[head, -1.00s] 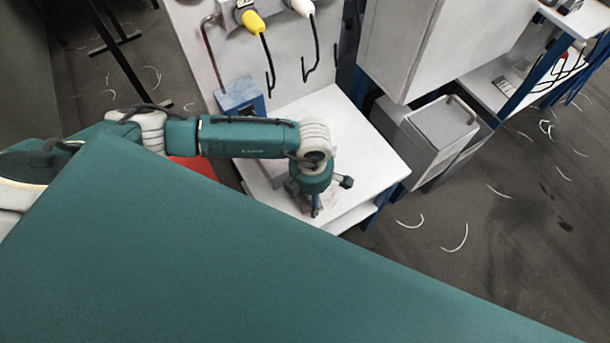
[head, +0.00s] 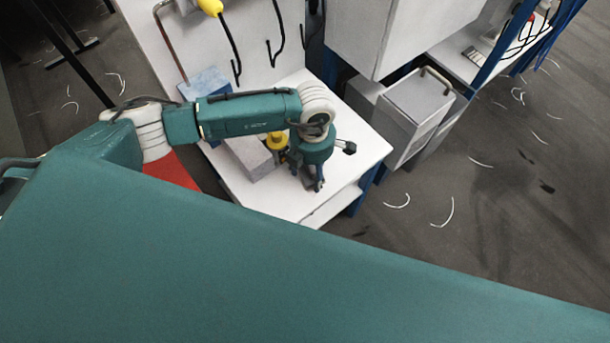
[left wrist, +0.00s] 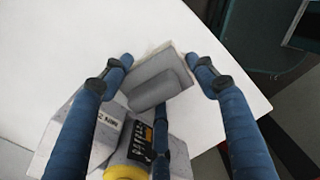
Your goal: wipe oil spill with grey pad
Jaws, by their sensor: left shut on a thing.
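The grey pad (left wrist: 158,80) shows in the left wrist view, with a pale edge along its far side, over the white tabletop. The blue fingers of my left gripper (left wrist: 160,78) close around it from both sides, with a third finger at the near side. In the head view my left gripper (head: 318,184) points down close to the white table (head: 290,205). The pad is too small or hidden to make out there. I cannot make out an oil spill in either view now. My right gripper is not in view.
A grey box (head: 248,156) and a yellow container (head: 277,141) stand on the table beside my left gripper. A blue box (head: 205,84) sits at the back by the hook panel. A grey cabinet (head: 412,105) is right of the table. The tabletop's front is clear.

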